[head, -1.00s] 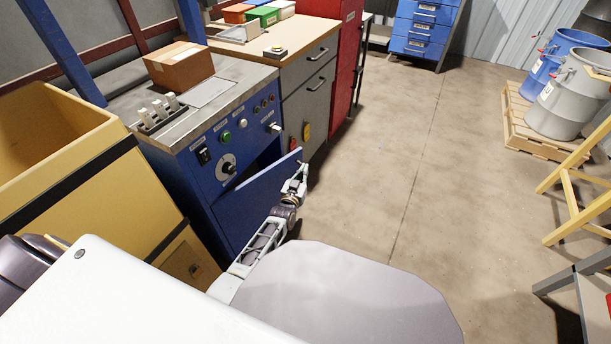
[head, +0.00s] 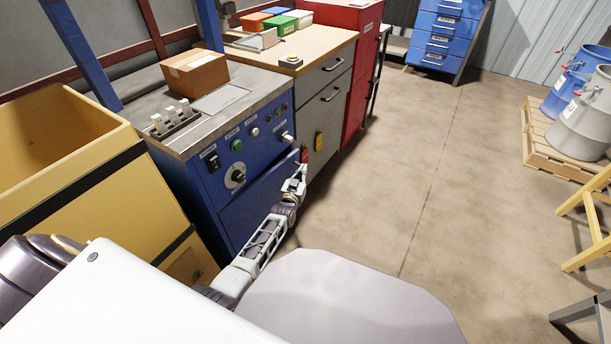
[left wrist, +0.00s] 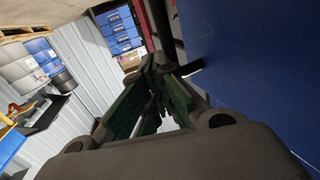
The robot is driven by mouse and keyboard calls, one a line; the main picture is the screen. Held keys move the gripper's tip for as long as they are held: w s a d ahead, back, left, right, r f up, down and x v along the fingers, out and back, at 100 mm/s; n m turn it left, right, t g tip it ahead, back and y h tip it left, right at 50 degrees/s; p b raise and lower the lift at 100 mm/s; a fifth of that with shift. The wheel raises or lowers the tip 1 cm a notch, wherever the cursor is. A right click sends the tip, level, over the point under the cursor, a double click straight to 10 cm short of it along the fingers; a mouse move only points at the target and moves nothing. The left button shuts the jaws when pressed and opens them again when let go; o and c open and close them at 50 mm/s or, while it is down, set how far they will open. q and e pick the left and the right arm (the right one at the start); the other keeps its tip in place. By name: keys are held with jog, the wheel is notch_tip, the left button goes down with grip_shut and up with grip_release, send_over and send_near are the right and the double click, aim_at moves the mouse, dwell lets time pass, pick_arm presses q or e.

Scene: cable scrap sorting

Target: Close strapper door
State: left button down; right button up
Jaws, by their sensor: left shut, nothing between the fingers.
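The blue strapper cabinet (head: 205,195) stands at left centre in the head view, with its control panel (head: 250,140) above the door. In the left wrist view a blue panel (left wrist: 250,60) fills the right side, close beside the green-padded fingers (left wrist: 157,85). My right gripper is not in view.
A yellow bin (head: 75,150) stands left of the strapper. A grey drawer cabinet (head: 322,108) and a red cabinet (head: 358,70) stand beyond it. A cardboard box (head: 195,72) sits on the strapper top. The floor (head: 420,190) to the right is open, with drums on a pallet (head: 560,150) farther right.

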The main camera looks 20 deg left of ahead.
aim_at(295, 166)
pick_arm(q)
jog(key=shift+w+a+n+y, duration=0.25)
jog(key=shift+a+y, duration=0.1)
jog(key=shift+a, duration=0.25)
jog(key=shift+w+a+n+y, duration=0.15)
jog(key=shift+w+a+y, duration=0.15)
jog(key=shift+a, duration=0.3)
jog(key=shift+w+a+n+y, duration=0.2)
jog(key=shift+a+y, duration=0.15)
jog(key=shift+a, duration=0.6)
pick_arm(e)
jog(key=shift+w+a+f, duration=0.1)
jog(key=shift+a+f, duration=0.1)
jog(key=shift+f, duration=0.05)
